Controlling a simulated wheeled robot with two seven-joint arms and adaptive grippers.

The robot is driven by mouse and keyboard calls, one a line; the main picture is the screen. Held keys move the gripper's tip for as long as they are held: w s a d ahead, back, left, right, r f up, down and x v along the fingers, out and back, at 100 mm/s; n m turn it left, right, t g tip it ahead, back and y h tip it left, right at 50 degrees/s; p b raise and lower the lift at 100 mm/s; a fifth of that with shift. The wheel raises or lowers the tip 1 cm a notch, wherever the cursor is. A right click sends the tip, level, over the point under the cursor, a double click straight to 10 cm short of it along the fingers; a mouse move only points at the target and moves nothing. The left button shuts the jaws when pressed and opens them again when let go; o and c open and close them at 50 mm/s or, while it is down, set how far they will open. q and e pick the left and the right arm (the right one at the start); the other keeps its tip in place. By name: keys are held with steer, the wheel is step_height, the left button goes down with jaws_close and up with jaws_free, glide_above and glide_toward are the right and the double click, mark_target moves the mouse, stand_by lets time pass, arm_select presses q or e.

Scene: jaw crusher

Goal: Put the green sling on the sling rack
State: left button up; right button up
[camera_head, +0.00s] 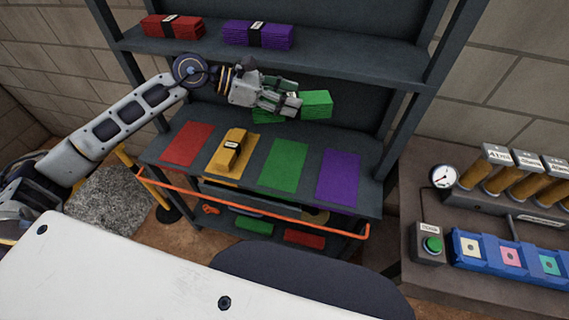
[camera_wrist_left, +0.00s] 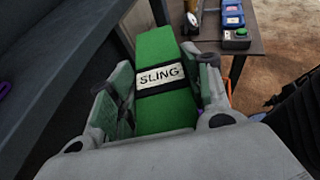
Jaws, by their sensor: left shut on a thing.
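The green sling (camera_head: 316,104) is a folded green bundle. In the left wrist view the green sling (camera_wrist_left: 158,82) shows a black band and a white "SLING" label. My left gripper (camera_head: 293,103) is shut on it, with a finger on each side in the left wrist view (camera_wrist_left: 163,98). The gripper holds it above the middle shelf of the sling rack (camera_head: 335,216). That shelf has a red mat (camera_head: 187,143), a green mat (camera_head: 284,165), a purple mat (camera_head: 338,180) and a yellow sling (camera_head: 232,148) on a yellow mat. The green mat is bare. My right gripper is not in view.
A red sling (camera_head: 172,26) and a purple sling (camera_head: 258,34) lie on the top shelf, above my arm. An orange bar (camera_head: 250,211) runs along the rack's front. A bench with a green button (camera_head: 432,244) and gauge (camera_head: 443,176) stands at the right.

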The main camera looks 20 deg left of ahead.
arm_select(q)
steer(key=s+a+f+n+t, duration=0.1)
steer(key=s+a+f, duration=0.1)
steer(key=f, duration=0.3)
steer(key=s+a+f+n+t+y, duration=0.1)
steer(key=s+a+f, duration=0.2)
steer(key=f, duration=0.3)
steer(key=shift+a+f, duration=0.15)
steer(key=shift+a, duration=0.7)
steer(key=shift+d, duration=0.15)
steer(key=shift+w+a+f+t, duration=0.15)
steer(key=shift+a+t, duration=0.15)
steer(key=shift+a, duration=0.15)
stand_by(0.8)
steer(key=shift+s+a+f+n, duration=0.15)
steer(key=shift+s+a+n, duration=0.05)
steer(key=shift+a+n, duration=0.1)
